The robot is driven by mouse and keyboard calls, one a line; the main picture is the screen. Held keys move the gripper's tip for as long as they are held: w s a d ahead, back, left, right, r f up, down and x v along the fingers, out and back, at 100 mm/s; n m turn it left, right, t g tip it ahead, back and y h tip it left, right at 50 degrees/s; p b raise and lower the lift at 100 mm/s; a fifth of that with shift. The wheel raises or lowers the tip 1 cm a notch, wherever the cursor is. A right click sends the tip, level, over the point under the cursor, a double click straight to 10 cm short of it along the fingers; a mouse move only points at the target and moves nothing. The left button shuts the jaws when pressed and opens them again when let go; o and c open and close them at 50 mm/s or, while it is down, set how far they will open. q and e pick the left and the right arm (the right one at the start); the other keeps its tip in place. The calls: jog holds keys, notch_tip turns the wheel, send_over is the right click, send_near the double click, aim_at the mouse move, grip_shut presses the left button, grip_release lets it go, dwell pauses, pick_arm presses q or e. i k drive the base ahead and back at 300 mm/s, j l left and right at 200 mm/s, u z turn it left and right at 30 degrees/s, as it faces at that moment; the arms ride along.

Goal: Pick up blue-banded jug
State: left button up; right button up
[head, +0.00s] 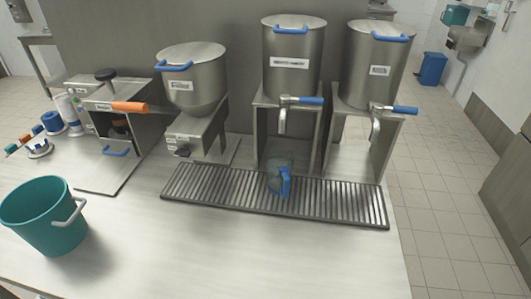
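A small see-through jug (274,177) with a blue handle (285,183) stands on the slatted metal drip tray (340,206), below the spout of the middle steel dispenser (292,68). It is the only jug that I can make out; its blue part faces me, but a separate band is too small to tell. The jug's inside is too blurred to tell if it holds anything. Neither of my grippers shows in the head view.
A teal bucket (44,215) stands at the front left. A steel hopper (193,88), a second dispenser (375,65) and a machine with an orange handle (130,107) line the back. Several small coloured items lie far left. The counter's front middle (250,255) is clear.

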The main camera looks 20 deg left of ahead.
aim_at(280, 160)
jog(key=k+z, duration=0.25)
jog(key=z, duration=0.15)
jog(key=k+z, duration=0.35)
jog(key=i+l, duration=0.05)
